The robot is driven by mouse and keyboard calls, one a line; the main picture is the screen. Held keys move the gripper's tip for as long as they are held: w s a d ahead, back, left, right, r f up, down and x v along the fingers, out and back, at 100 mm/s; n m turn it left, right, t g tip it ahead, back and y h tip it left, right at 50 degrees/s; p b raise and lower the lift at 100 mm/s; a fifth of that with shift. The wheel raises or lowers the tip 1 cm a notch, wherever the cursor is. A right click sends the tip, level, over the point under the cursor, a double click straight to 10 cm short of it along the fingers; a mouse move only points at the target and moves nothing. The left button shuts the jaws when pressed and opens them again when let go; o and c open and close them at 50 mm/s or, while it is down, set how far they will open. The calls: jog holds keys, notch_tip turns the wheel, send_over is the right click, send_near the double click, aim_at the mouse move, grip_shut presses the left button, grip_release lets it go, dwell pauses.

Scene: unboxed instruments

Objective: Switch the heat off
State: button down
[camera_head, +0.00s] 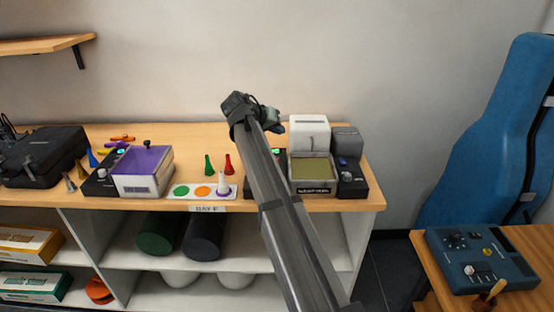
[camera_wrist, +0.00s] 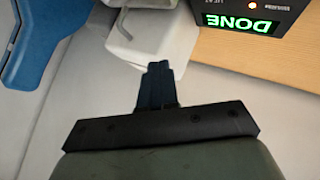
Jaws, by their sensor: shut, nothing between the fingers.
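A dark device with a lit green display (camera_head: 276,151) stands on the shelf top, mostly hidden behind my arm in the head view. In the wrist view its front (camera_wrist: 285,8) shows upside down, with a green "DONE" display (camera_wrist: 242,22) and a lit orange lamp (camera_wrist: 252,5) beside a small label, cut off by the frame edge. No heat switch is clearly visible. My gripper (camera_head: 274,121) is raised above the shelf top, left of a white boxy unit (camera_head: 309,135). In the wrist view my gripper (camera_wrist: 158,68) has its fingers together and empty, overlapping the white unit (camera_wrist: 143,45).
Left are green and red cones, a colour-dot card (camera_head: 203,191), a purple-lidded box (camera_head: 143,170) and a black case (camera_head: 42,157). A blue instrument case (camera_head: 495,135) leans right.

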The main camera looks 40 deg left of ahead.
jog(key=shift+s+a, duration=0.45)
jog(key=shift+f, duration=0.15)
jog(key=shift+w+a+f, duration=0.1)
jog(key=shift+w+f, duration=0.05)
jog(key=shift+f, duration=1.25)
jog(key=shift+w+a+f, duration=0.15)
jog(key=shift+f, duration=1.3)
jog(key=shift+w+a+f, duration=0.1)
jog(key=shift+w+f, duration=0.05)
jog(key=shift+f, duration=1.25)
jog(key=shift+f, duration=0.7)
jog(key=shift+r, duration=0.2)
jog(key=shift+r, duration=0.55)
jog(key=shift+s+d+r, duration=0.1)
jog(key=shift+s+r, duration=0.05)
jog(key=shift+r, duration=1.1)
jog(key=shift+s+d+r, duration=0.1)
jog(key=shift+r, duration=1.15)
